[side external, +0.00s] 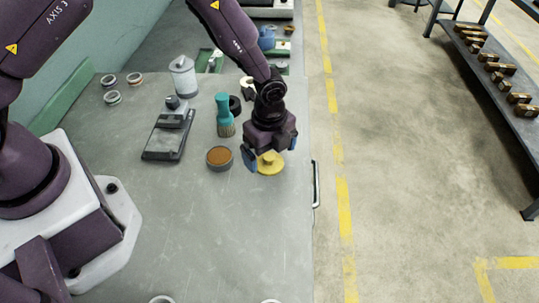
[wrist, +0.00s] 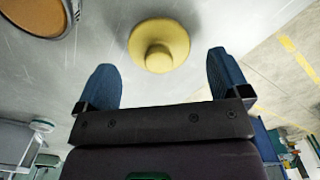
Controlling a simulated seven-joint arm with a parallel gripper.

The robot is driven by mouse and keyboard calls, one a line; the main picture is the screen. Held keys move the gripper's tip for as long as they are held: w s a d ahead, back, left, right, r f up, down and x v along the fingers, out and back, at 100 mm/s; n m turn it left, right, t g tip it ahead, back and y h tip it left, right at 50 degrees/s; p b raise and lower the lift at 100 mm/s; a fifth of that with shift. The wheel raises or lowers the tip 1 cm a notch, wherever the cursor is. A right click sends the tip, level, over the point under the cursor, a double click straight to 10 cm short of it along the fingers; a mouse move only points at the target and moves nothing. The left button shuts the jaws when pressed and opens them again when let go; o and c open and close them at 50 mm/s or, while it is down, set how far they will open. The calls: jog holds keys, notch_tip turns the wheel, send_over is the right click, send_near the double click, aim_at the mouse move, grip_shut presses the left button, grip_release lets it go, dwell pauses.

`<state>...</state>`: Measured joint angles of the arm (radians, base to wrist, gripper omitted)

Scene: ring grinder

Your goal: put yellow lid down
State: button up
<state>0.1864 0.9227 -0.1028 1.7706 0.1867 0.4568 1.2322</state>
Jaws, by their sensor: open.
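The yellow lid (side external: 269,163) is a round disc with a raised knob on top. It lies knob up on the grey table near its right edge. In the wrist view the yellow lid (wrist: 159,45) is ahead of my gripper (wrist: 165,75), roughly centred beyond the fingertips. My gripper (side external: 268,162) points down at the lid in the side view, with its blue fingers apart. Nothing is held between them. Part of the lid's far side is hidden by my gripper in the side view.
A round container with brown contents (side external: 219,158) stands just left of the lid. A teal-handled brush (side external: 224,115), a black ring (side external: 235,105), a scale-like device (side external: 170,132) and a clear jar (side external: 183,76) are farther back. The table front (side external: 230,230) is mostly clear.

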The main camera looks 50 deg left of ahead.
notch_tip(320, 180, up, 10)
jog(key=shift+r, duration=0.2)
notch_tip(320, 180, up, 10)
jog(key=n+t, duration=0.2)
jog(key=n, duration=0.3)
send_over(269, 157)
jog(key=s+a, duration=0.3)
jog(key=a, duration=0.1)
jog(key=s+a+r+n+t, duration=0.1)
jog(key=s+a+r+n, duration=0.2)
jog(key=s+r+n, duration=0.3)
jog(key=s+a+r+n+t, duration=0.2)
jog(key=s+r+n, duration=0.4)
jog(key=s, duration=0.5)
jog(key=shift+a+r+n+t, duration=0.25)
jog(key=shift+a+n+t, duration=0.05)
jog(key=shift+a+n, duration=0.6)
